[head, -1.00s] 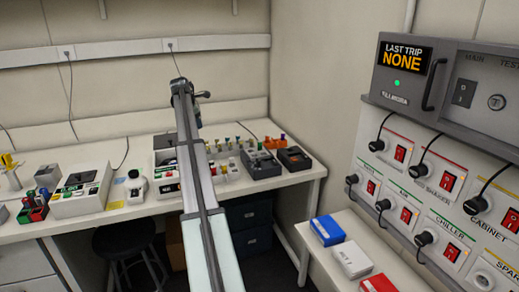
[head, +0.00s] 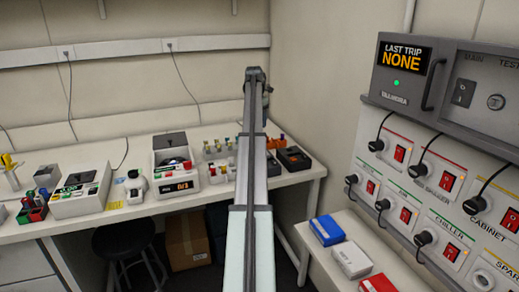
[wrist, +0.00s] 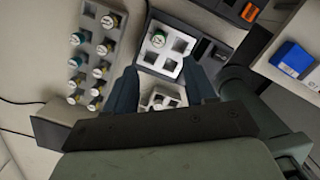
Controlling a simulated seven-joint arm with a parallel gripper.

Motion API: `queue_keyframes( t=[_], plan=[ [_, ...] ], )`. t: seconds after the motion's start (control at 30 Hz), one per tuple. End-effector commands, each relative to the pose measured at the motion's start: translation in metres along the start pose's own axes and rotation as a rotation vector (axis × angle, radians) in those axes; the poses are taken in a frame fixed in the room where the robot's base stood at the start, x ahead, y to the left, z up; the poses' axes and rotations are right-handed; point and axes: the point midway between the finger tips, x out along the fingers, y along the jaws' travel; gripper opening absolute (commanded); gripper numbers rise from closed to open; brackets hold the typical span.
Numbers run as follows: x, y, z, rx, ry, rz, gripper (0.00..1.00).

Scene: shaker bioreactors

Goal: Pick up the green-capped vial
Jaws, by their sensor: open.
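In the wrist view my gripper (wrist: 160,68) is open and empty, with its dark fingers to either side of a white holder (wrist: 147,56) with square holes. A vial with a green-rimmed, pale-topped cap (wrist: 158,39) stands in that holder, beyond my fingertips and apart from them. A grey rack (wrist: 92,48) to the left holds several vials; one cap (wrist: 110,21) there also looks green, and others are teal or tan. In the head view the gripper itself is hidden behind my arm.
Dark devices (head: 293,158) stand on the bench, right of my arm. A shaker-like machine (head: 172,163) with a display is left of it. Blue (head: 327,230), white (head: 352,259) and red boxes lie on the right-hand shelf. The switch panel (head: 440,180) is at far right.

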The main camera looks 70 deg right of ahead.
Motion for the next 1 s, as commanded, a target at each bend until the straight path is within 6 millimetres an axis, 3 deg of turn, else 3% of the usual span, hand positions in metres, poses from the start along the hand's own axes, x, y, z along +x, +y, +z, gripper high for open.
queue_keyframes(
  t=[0.3,0.63,1.0],
  plan=[
    [0.054,0.0,0.0,0.001,-0.001,0.0,0.55],
    [0.073,0.001,0.001,0.001,-0.002,0.001,0.55],
    [0.115,0.002,0.003,0.002,-0.001,0.0,0.55]
  ],
)
